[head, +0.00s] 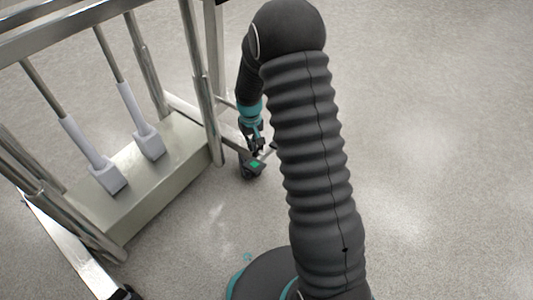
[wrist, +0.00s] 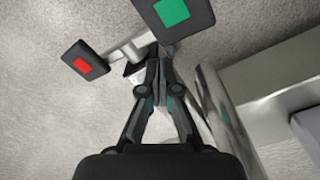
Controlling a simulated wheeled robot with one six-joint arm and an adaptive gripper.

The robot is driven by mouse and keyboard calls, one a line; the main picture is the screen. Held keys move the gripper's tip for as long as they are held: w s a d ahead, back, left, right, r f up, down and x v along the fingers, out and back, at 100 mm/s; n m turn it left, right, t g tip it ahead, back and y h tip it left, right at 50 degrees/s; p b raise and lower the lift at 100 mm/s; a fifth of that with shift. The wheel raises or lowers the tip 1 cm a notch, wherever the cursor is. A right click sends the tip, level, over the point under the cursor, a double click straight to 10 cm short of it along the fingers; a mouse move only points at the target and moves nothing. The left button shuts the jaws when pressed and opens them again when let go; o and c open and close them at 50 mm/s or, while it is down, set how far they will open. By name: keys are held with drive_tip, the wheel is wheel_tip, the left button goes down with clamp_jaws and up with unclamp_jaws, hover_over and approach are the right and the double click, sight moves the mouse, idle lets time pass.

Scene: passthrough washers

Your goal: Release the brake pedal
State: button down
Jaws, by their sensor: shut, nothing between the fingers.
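The brake pedal shows in the wrist view as two dark pads on a metal lever (wrist: 128,46). One pad has a green square (wrist: 173,13), at the top. The other has a red square (wrist: 84,62), at the left. In the head view the green-marked pad (head: 256,164) sits low at the cart's corner, just below my gripper (head: 258,145). In the wrist view my gripper (wrist: 159,62) is shut and empty, its fingertips pointing at the lever between the pads. I cannot tell whether they touch it. The red pad is not clear in the head view.
A metal cart frame (head: 203,80) stands at the left, with a pale lower shelf (head: 165,195) holding two grey upright parts with rods. A leg (wrist: 222,105) stands close right of my gripper in the wrist view. The floor (head: 440,150) at the right is clear.

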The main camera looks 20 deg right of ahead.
drive_tip(key=shift+f+b, duration=0.4)
drive_tip(key=shift+f, duration=0.3)
idle(0.5)
idle(0.3)
wheel_tip(320, 180, up, 7)
drive_tip(key=p, duration=0.4)
drive_tip(key=shift+p, duration=0.3)
drive_tip(key=shift+s, duration=0.1)
idle(0.5)
drive_tip(key=s, duration=0.2)
drive_tip(key=s+f+g, duration=0.1)
drive_tip(key=shift+s, duration=0.35)
drive_tip(key=s+r+t+p, duration=0.2)
drive_tip(key=s+r, duration=0.6)
drive_tip(key=r, duration=0.4)
drive_tip(key=s+r+t+p, duration=0.2)
drive_tip(key=s+r, duration=0.7)
drive_tip(key=r, duration=0.2)
drive_tip(key=s+r+m+t+p, duration=0.1)
drive_tip(key=s+r+t+p, duration=0.1)
drive_tip(key=s+r, duration=0.7)
wheel_tip(320, 180, up, 4)
drive_tip(key=shift+s+f+t, duration=0.2)
drive_tip(key=shift+s+t, duration=0.05)
drive_tip(key=shift+t, duration=0.05)
